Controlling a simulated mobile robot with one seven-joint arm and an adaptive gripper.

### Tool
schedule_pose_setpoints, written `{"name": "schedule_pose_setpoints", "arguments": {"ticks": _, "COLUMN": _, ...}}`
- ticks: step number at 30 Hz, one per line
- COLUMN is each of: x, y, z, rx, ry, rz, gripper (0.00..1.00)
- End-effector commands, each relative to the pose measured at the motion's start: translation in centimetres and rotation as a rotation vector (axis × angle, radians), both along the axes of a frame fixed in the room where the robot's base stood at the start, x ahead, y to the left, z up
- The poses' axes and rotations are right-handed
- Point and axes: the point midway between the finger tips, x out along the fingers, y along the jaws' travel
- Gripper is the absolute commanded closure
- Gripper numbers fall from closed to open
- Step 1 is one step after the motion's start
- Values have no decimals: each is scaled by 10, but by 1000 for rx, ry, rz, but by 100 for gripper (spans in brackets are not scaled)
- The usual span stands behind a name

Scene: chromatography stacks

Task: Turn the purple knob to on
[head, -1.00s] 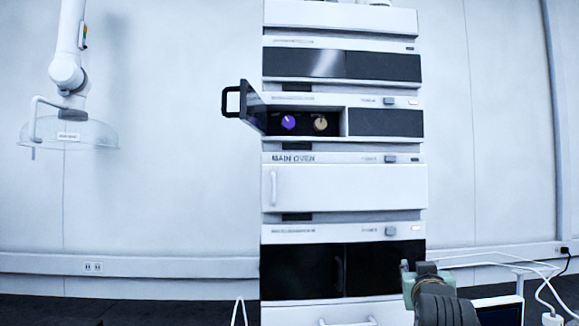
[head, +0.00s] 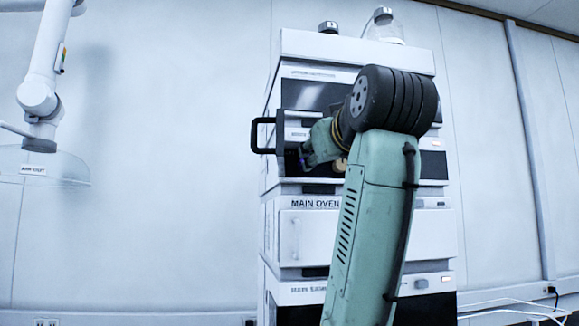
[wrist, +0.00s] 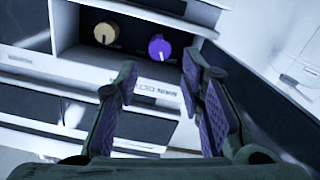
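The purple knob (wrist: 159,47) sits in an open recess of the instrument stack. Its white pointer line points down in the wrist view. A beige knob (wrist: 106,33) is beside it, also partly visible in the head view (head: 341,163). My gripper (wrist: 160,68) is open and empty. Its two fingers with purple pads point at the recess, and the purple knob shows in line with the gap between them, just beyond the tips. No contact is visible. In the head view my gripper (head: 306,158) is at the recess, and I cannot clearly make out the purple knob there.
The recess door is swung open to the left, with its black handle (head: 262,135) sticking out close beside my gripper. The main oven panel (head: 310,237) is just below. Bottles (head: 384,28) stand on top of the stack. The wall area left of the stack is free.

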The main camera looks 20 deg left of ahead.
Motion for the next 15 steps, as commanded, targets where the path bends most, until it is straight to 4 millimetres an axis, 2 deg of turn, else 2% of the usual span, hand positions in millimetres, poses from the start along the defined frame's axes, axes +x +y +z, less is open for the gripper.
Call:
{"name": "schedule_pose_setpoints", "arguments": {"ticks": 5, "x": 4, "y": 5, "z": 4, "rx": -2, "ry": 0, "rz": 5, "gripper": 64}}
{"name": "schedule_pose_setpoints", "arguments": {"ticks": 15, "x": 54, "y": 39, "z": 5, "rx": -3, "ry": 2, "rz": 5, "gripper": 64}}
